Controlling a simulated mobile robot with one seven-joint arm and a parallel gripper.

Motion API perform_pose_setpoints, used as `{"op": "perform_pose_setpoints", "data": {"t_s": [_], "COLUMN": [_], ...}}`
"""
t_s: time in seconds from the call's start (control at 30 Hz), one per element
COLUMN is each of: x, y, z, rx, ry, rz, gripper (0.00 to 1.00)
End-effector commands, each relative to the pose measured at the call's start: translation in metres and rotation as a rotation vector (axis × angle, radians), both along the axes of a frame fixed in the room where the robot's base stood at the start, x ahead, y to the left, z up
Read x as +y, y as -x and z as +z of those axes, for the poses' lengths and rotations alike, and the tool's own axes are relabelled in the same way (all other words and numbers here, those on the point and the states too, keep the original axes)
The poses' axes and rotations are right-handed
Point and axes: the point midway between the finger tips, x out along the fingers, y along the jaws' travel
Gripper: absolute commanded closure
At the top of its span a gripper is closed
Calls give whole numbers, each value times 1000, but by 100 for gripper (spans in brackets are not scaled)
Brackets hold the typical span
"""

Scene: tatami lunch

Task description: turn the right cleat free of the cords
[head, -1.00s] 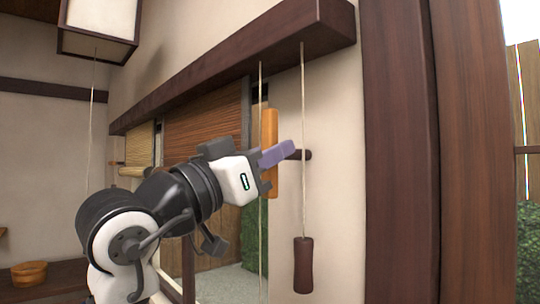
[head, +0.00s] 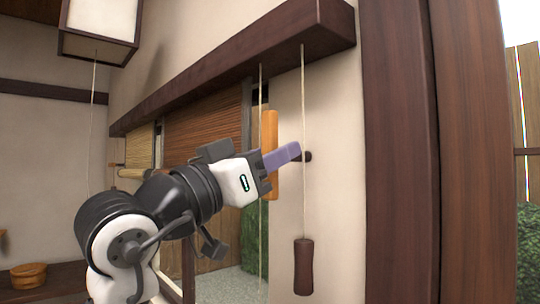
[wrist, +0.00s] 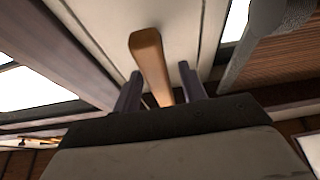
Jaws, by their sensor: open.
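The right cleat (head: 270,130) is an orange wooden bar, upright in the head view; my gripper hides its middle. In the wrist view the cleat (wrist: 152,62) runs between the purple fingers of my gripper (wrist: 161,80), with a gap on each side. My gripper (head: 292,152) is open in front of the cleat. A pale cord (head: 262,230) hangs along the cleat's left edge; I cannot tell if it touches. A second cord (head: 303,100) hangs to the right, past my fingertips, and ends in a dark wooden handle (head: 303,265).
A dark peg end (head: 306,157) shows just beyond my fingertips. A dark beam (head: 240,60) runs above. A horizontal pale bar (head: 130,172) is by the left blind. A lantern (head: 100,25) hangs at upper left, and a wooden tub (head: 28,276) stands below.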

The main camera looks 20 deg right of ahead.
Motion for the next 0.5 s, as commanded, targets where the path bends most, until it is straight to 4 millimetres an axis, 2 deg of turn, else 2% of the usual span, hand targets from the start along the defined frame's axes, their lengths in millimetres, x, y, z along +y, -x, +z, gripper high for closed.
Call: {"op": "perform_pose_setpoints", "data": {"t_s": [0.17, 0.5], "x": [18, 84], "y": [6, 31], "z": [-10, -40], "rx": [-1, -1], "ry": [0, 2], "rz": [5, 4], "gripper": [58, 58]}}
